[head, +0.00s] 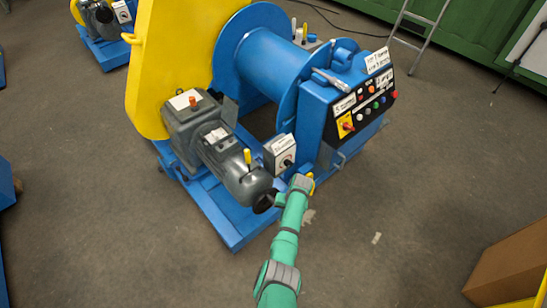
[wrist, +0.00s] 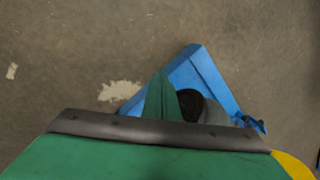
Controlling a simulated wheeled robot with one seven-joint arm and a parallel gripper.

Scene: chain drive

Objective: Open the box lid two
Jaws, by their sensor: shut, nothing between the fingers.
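No part carries a readable "box lid two" mark, so I cannot tell which cover that is. The large yellow cover (head: 172,60) stands upright at the left side of the blue winch in the head view, with a small yellow handle (head: 132,39) at its left edge. It looks closed. A small grey box (head: 280,154) with a white label and black knob sits beside the motor. My arm reaches up to the machine's front, and the gripper itself is mostly hidden behind my wrist there. In the wrist view my gripper (wrist: 160,92) shows as a narrow green wedge, shut and empty.
The grey motor (head: 225,160) sits on the blue base frame (head: 215,215). A blue control box (head: 345,105) with coloured buttons stands right of the drum (head: 268,65). A ladder (head: 418,30) stands behind. The floor (head: 420,180) at right is clear, with a brown box (head: 510,265) at lower right.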

